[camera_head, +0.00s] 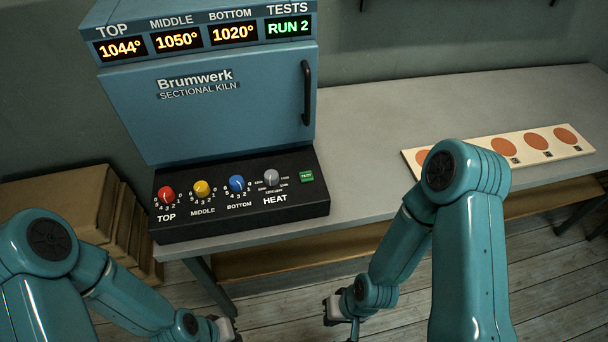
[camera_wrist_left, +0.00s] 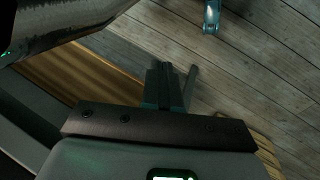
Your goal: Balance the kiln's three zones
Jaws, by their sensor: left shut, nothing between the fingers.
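The blue kiln (camera_head: 225,110) stands on the grey table with its door shut. Its displays read top 1044° (camera_head: 120,49), middle 1050° (camera_head: 177,40), bottom 1020° (camera_head: 233,33), and tests RUN 2 (camera_head: 290,27). The black panel (camera_head: 300,207) carries a red top knob (camera_head: 166,194), yellow middle knob (camera_head: 202,188), blue bottom knob (camera_head: 237,184), grey heat knob (camera_head: 271,177) and green test button (camera_head: 306,176). My left gripper (camera_head: 230,332), partly cut off, is below and apart from the panel; its fingers (camera_wrist_left: 168,85) are shut and empty. My right gripper (camera_head: 343,322) is low, its fingers unclear.
A pale strip with orange discs (camera_head: 536,141) lies on the table at right, partly behind my right arm. Brown boxes (camera_head: 60,195) stand left of the kiln. The table (camera_head: 370,125) is clear between kiln and strip. Wooden floor (camera_head: 400,325) lies below.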

